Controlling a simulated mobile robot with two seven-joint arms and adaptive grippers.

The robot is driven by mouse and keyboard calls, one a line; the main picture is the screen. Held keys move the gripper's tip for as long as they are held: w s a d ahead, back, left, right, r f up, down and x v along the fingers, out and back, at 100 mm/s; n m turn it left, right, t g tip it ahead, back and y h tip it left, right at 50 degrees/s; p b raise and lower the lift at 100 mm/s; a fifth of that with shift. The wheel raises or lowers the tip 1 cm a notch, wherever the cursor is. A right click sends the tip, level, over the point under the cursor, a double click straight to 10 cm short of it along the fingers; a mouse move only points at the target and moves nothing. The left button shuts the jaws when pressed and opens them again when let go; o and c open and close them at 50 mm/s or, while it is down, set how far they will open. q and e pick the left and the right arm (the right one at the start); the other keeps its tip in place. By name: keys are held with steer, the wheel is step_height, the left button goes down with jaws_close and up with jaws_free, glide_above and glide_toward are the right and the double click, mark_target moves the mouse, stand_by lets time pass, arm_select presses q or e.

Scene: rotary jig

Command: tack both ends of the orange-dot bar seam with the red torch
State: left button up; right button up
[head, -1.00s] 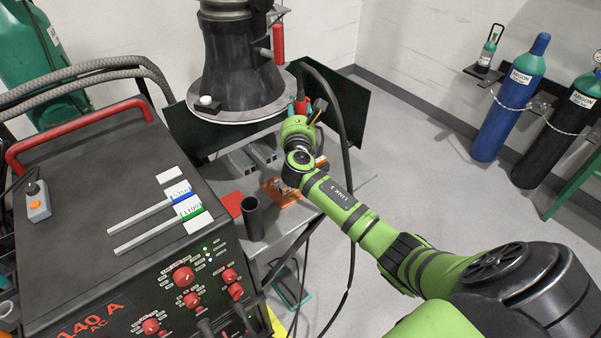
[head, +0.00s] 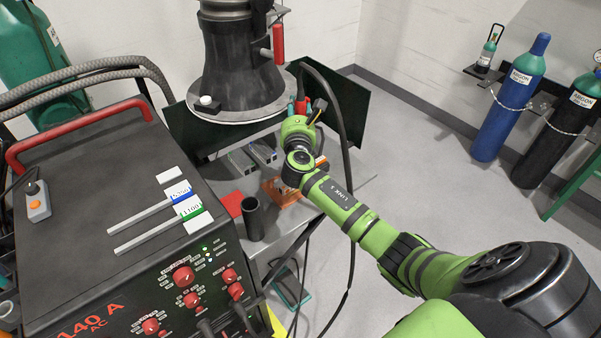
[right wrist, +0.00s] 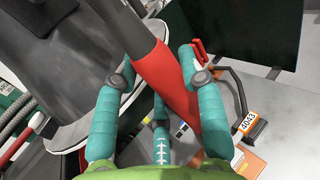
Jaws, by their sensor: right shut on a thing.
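The red torch (right wrist: 168,78) runs through the middle of the right wrist view. My right gripper (right wrist: 152,85) is shut on it, its teal fingers on both sides of the torch. In the head view my right gripper (head: 301,106) is beside the round plate at the foot of a dark cone-shaped jig (head: 245,75). The torch's tip, the bar seam and an orange dot cannot be made out. My left gripper is out of view.
A welding machine (head: 90,200) with a red handle stands at the left. An orange item (head: 283,190) and a dark tube cup (head: 253,220) are on the grey bench. A black cable (head: 345,150) hangs beside my right arm. Gas cylinders (head: 509,100) stand at the right.

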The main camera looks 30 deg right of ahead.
mark_target(298, 100)
steer(key=shift+r, duration=0.2)
step_height(298, 100, up, 3)
steer(key=p, duration=0.3)
steer(key=shift+f, duration=0.15)
steer(key=shift+r+p, duration=0.65)
steer(key=shift+r, duration=0.45)
steer(key=shift+s+r, duration=0.1)
